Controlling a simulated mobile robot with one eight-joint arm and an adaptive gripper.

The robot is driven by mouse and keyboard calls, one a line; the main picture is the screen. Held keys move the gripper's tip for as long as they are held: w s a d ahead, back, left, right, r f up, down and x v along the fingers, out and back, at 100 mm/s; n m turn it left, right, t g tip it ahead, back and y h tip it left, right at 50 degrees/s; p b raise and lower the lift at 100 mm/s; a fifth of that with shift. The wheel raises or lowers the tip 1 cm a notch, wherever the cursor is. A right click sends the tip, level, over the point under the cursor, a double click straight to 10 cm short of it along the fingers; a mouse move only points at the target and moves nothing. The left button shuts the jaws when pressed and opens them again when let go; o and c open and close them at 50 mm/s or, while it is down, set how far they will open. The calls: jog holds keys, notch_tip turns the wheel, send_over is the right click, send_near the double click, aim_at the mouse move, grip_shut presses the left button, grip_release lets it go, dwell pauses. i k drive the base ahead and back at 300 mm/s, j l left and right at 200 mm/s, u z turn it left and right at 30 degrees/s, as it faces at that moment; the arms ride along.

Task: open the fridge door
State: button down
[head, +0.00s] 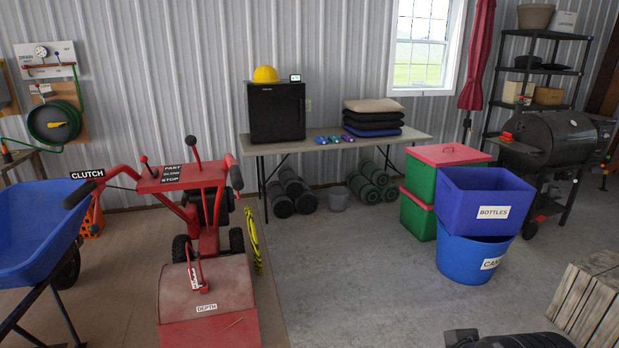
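The fridge is a small black box-shaped unit (277,112) standing upright on the left part of a long table (330,139) against the back wall. Its dark front faces me and its door looks shut. No handle can be made out at this distance. A yellow hard hat (265,74) and a small display sit on top of it. My gripper's fingers do not show. A black shape at the bottom right edge looks like part of my arm, far from the fridge.
A red tiller (205,285) and blue wheelbarrow (35,235) stand at left. Blue bins (487,200), green boxes with red lids (447,154) and a grill (550,140) stand at right. The middle floor is clear.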

aim_at(277, 112)
jog(key=i, duration=4.65)
